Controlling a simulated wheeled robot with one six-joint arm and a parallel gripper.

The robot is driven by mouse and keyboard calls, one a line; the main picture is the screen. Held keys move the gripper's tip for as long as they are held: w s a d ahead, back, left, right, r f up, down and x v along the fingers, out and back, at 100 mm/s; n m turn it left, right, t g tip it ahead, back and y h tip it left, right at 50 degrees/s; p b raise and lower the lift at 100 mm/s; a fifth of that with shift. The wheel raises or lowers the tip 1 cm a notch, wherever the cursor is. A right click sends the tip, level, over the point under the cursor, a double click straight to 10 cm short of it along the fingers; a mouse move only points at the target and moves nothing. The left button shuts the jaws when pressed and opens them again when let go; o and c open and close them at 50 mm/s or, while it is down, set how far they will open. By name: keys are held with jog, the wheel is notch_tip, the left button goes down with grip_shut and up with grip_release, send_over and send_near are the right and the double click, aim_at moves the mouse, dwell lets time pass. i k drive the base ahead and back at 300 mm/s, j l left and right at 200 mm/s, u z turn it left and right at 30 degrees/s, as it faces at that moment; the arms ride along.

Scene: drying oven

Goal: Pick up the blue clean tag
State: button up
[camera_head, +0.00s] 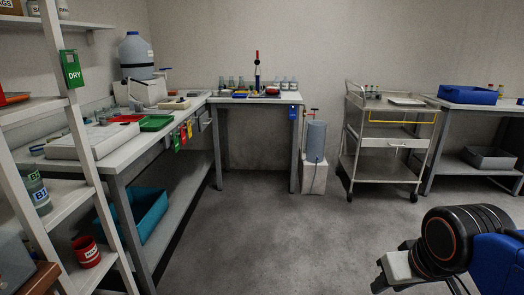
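A small blue tag (293,112) hangs at the front right corner of the back bench, against the top of its leg. Its lettering is too small to read. Part of my arm shows at the lower right, with a pale and black end piece (396,270) near the picture's bottom edge. My gripper's fingers cannot be made out there, so its opening is unclear. My arm is far from the blue tag, with open floor between them.
Green, red and yellow tags (190,130) hang along the left bench's front edge. A green DRY tag (71,68) hangs on the shelf post at left. A steel trolley (383,142) stands right of a grey cylinder (316,141). The middle floor (270,235) is clear.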

aim_at(293, 114)
jog(key=i, duration=3.3)
jog(key=u, duration=0.05)
